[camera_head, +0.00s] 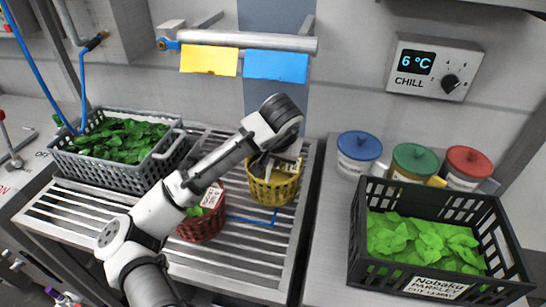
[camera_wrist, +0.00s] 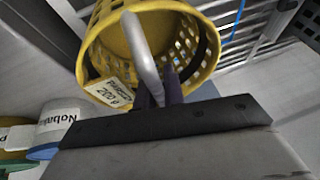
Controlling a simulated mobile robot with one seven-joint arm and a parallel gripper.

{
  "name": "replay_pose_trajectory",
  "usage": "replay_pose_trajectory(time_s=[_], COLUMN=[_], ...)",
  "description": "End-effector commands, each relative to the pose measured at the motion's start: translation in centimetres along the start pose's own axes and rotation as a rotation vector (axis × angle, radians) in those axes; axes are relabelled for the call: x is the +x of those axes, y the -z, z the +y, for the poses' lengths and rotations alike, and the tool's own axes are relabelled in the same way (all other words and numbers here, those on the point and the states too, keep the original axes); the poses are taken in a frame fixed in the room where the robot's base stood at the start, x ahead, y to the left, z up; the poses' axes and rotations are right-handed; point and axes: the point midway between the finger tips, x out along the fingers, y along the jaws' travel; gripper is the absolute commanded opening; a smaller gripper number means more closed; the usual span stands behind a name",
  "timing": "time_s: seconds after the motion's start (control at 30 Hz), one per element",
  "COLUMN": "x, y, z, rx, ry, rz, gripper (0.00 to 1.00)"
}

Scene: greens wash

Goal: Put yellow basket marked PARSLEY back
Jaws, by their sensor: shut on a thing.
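The yellow basket (camera_head: 273,188) is over the right part of the slatted rack (camera_head: 250,262); I cannot tell whether it touches the slats. In the wrist view the yellow basket (camera_wrist: 190,20) fills the top, with a grey handle and a white label ending in "200 g"; the other word is hard to read. Its inside looks empty where it shows. My gripper (camera_wrist: 162,85) is shut on the basket's handle. In the head view my wrist hides part of the basket and the fingertips.
A red basket (camera_head: 203,224) with greens stands left of the yellow one, partly behind my arm. A grey crate (camera_head: 112,172) of leaves is at the left. A black crate (camera_head: 400,273) labelled Nobaku parsley holds greens at the right. Jars with blue (camera_head: 359,146), green and red lids stand behind it.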

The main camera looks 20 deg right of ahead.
Motion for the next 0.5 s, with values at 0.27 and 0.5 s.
replay_pose_trajectory(time_s=[0.27,0.5], x=[0.26,0.60], y=[-0.11,-0.27], z=[0.06,0.13], rx=[-0.001,0.000], ry=[0.000,0.000], rz=[0.002,0.001], gripper=[0.00,0.19])
